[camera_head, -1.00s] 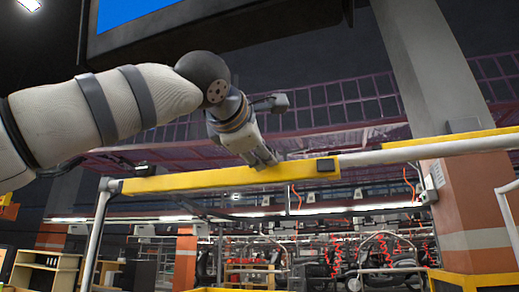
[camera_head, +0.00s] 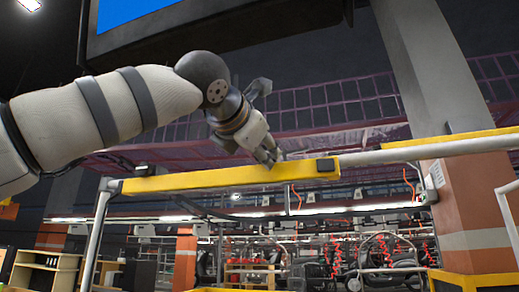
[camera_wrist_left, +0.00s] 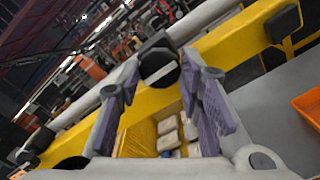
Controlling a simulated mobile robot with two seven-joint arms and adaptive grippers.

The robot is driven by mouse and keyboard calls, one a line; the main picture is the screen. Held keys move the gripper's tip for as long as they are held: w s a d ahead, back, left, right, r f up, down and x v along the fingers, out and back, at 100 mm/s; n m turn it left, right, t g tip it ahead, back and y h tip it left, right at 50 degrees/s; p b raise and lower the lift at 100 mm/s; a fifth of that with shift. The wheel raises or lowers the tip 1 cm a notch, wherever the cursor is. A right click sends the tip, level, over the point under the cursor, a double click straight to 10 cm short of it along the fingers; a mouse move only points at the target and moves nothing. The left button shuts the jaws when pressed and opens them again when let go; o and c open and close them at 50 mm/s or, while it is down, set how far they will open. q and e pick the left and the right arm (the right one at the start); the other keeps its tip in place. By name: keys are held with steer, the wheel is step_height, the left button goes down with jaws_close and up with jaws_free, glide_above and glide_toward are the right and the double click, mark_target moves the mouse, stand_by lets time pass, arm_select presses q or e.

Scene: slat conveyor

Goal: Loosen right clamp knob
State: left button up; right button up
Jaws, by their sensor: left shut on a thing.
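A yellow beam (camera_head: 220,177) crosses the head view on a frame. My left gripper (camera_head: 270,158) reaches down from the left to the top edge of this beam, left of its right end. In the head view the fingers and beam hide the knob. My right gripper is out of view.
White pipe (camera_head: 400,155) runs on to the right, past an orange and grey pillar (camera_head: 475,215). An orange bin (camera_wrist_left: 310,108) shows at the wrist view's right edge.

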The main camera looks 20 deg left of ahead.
arm_select(q)
steer(key=shift+r, duration=0.1)
stand_by(0.4)
steer(key=o, duration=1.2)
steer(key=shift+c, duration=0.2)
steer(key=s, duration=1.2)
steer(key=shift+a, duration=0.2)
